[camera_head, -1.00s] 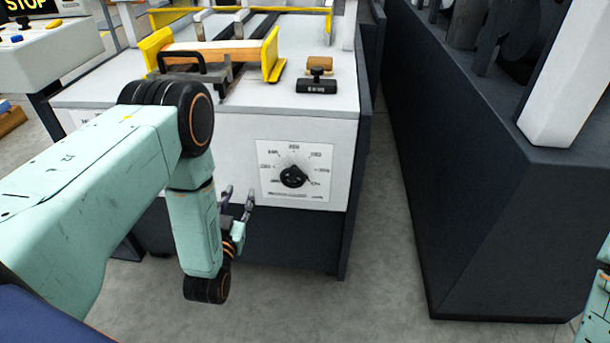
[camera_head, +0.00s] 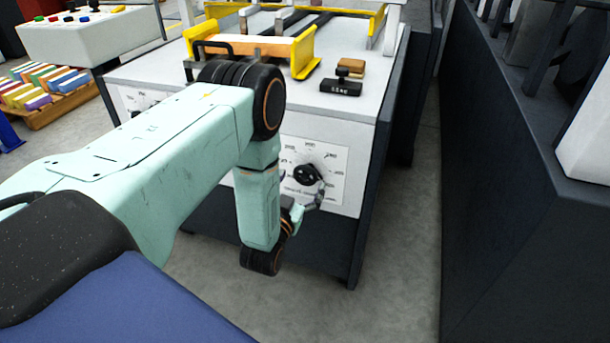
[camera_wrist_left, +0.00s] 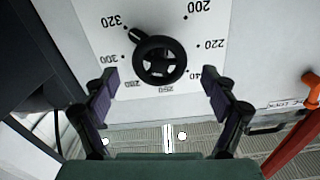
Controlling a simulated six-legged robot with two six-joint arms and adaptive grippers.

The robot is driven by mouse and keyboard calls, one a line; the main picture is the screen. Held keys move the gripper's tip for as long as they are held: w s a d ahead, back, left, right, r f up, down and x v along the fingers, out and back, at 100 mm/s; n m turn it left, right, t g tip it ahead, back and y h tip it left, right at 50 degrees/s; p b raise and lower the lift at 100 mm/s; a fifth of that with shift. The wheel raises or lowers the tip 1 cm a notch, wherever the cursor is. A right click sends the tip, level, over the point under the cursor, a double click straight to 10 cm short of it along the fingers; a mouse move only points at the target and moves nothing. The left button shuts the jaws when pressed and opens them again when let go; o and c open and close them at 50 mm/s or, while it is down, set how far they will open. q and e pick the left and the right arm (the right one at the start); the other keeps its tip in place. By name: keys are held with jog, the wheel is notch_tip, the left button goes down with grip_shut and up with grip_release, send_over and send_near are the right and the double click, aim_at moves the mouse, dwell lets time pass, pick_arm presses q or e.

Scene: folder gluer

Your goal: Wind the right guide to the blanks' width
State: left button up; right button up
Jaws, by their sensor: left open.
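The right guide (camera_head: 305,55) is a yellow upright plate on top of the white machine. A black handwheel (camera_head: 307,174) sits on a white numbered dial plate on the machine's front; it also shows in the left wrist view (camera_wrist_left: 160,60), with the numbers upside down. Its small knob points towards the 320 mark. My left gripper (camera_head: 302,187) is open in front of the handwheel. In the left wrist view its fingers (camera_wrist_left: 158,88) stand apart either side of the wheel's near edge, without visible contact. My right gripper is out of view.
A black block with a knob (camera_head: 341,86) and a brown block (camera_head: 351,67) lie on the machine top. Another dial (camera_head: 140,103) is partly hidden by my left arm. A dark machine (camera_head: 530,200) stands right, across an aisle. A red bar (camera_wrist_left: 290,145) shows in the left wrist view.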

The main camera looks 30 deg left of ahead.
aim_at(305, 177)
pick_arm(q)
jog(key=b+x, duration=0.1)
jog(key=x, duration=0.2)
jog(key=shift+w, duration=0.2)
jog(key=shift+w+a, duration=0.15)
jog(key=shift+w, duration=0.2)
jog(key=c, duration=1.2)
jog(key=shift+o, duration=0.2)
